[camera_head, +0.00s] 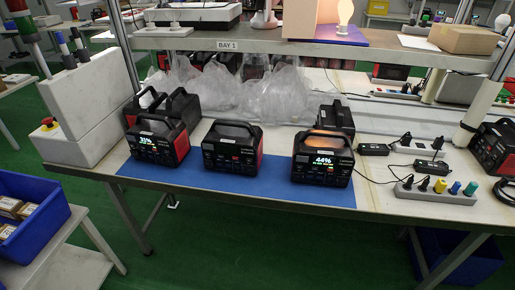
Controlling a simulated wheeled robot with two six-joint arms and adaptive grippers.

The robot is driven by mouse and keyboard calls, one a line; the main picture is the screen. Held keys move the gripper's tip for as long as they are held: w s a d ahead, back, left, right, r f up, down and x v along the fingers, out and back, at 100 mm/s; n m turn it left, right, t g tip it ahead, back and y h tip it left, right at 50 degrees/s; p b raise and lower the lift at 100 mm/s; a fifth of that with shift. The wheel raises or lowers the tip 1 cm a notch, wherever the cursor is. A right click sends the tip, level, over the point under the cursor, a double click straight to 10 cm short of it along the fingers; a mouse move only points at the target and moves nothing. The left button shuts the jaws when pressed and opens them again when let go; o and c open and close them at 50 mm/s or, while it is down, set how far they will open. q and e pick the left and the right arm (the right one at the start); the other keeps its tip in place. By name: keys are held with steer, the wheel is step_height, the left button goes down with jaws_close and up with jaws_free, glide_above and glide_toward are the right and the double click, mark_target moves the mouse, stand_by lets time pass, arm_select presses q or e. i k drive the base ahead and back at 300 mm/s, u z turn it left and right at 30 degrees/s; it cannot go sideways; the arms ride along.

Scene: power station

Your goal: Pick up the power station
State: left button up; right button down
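Three black-and-red power stations with top handles stand in a front row on a blue mat (270,184) on the workbench. The left power station (157,142) has a lit display that seems to read 31%. The middle power station (231,149) has no lit reading that I can make out. The right power station (322,160) shows 44% and has an orange glow on its top. More dark units stand behind, one at the left (181,106) and one at the right (336,117), partly hidden. Neither of my grippers is in view.
A power strip (434,193) with coloured plugs and cables lies at the bench's right. Clear plastic bags (272,97) lie behind the row, under a shelf (270,43). A white box with an emergency button (92,110) borders the left. A blue bin (32,205) stands lower left.

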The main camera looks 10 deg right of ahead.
mark_target(233, 143)
steer(key=z, duration=0.35)
steer(key=k, duration=0.4)
steer(key=z, duration=1)
steer(key=i, duration=1.3)
steer(key=u, duration=0.75)
